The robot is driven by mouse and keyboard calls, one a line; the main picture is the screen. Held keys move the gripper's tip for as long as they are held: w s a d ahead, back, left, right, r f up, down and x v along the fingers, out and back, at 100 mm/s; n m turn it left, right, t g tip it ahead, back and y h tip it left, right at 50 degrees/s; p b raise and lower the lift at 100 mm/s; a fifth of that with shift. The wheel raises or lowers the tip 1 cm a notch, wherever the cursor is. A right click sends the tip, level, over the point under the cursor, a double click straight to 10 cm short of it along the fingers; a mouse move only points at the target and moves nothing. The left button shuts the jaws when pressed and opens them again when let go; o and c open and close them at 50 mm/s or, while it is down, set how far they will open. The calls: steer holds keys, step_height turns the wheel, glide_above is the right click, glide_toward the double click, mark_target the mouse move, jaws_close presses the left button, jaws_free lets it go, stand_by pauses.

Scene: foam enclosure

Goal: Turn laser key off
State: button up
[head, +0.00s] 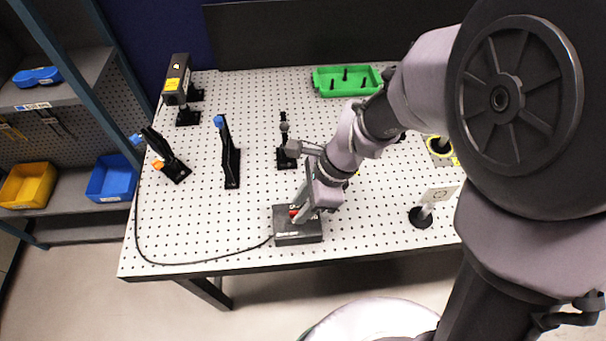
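A dark box (297,234), which looks like the laser's control box with the key, sits near the front edge of the white perforated table (190,240). A small red part (294,212) shows on its top. My gripper (300,215) reaches down from the right onto the top of the box. My gripper and wrist hide most of the top, so the key is not clearly seen. Whether the fingers are open or shut is too small to tell. A black cable (200,262) runs from the box leftward and back toward the black laser housing (177,80) with yellow labels.
Black optical mounts (230,160) stand left of and behind the box, one with an orange part (158,164). A green tray (345,82) is at the back. Shelves with bins (28,184) are at left. The front left tabletop is mostly clear.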

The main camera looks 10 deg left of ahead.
steer(key=shift+x, duration=1.05)
jaws_close()
